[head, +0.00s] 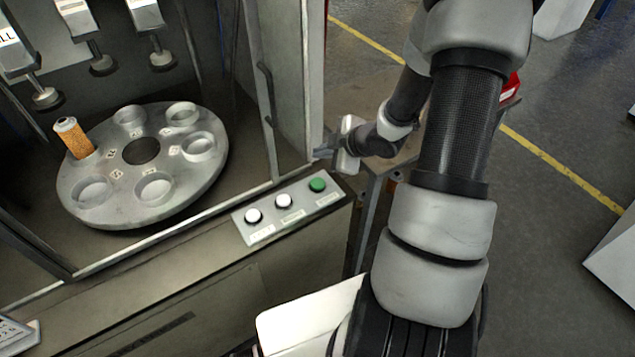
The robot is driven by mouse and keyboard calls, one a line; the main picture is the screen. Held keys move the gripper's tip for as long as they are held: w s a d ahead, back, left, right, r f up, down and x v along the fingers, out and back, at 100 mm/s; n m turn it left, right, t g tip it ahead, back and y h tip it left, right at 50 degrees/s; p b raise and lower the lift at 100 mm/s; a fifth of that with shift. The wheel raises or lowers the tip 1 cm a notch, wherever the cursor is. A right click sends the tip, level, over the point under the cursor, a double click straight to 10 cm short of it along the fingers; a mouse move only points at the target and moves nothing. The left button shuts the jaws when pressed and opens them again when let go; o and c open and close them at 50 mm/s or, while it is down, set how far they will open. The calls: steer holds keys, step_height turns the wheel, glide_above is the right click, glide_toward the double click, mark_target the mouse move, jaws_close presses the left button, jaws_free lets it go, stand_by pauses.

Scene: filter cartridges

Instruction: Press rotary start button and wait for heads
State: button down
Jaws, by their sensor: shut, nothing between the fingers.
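The rotary table (141,213) is a round grey metal disc with several cup-like pockets, inside the machine at the left of the head view. One orange-brown cartridge (73,138) stands tilted in its far-left pocket; the other visible pockets look empty. Several heads (103,64) hang above the back of the disc, apart from the cartridge. A button panel (263,236) on the front ledge carries two white buttons (283,201) and a green button (317,185). My gripper (322,153) is shut and empty, beyond the green button beside the door frame, apparently not touching the button.
The machine's open door (285,90) with a dark handle stands just left of my gripper. A small table with a red item (511,88) is behind my arm. A keypad (14,333) sits at lower left.

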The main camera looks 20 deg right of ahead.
mark_target(321, 185)
steer(key=shift+f+b, duration=3.75)
steer(key=shift+f, duration=0.55)
steer(key=shift+f, duration=0.15)
steer(key=shift+f+b, duration=0.25)
steer(key=shift+b, duration=0.1)
steer(key=shift+f+b, duration=0.5)
steer(key=shift+f, duration=0.1)
steer(key=shift+r, duration=0.1)
steer(key=shift+r+p, duration=0.9)
steer(key=shift+p, duration=0.05)
steer(key=shift+r, duration=0.1)
step_height(321, 185, up, 5)
steer(key=p, duration=0.4)
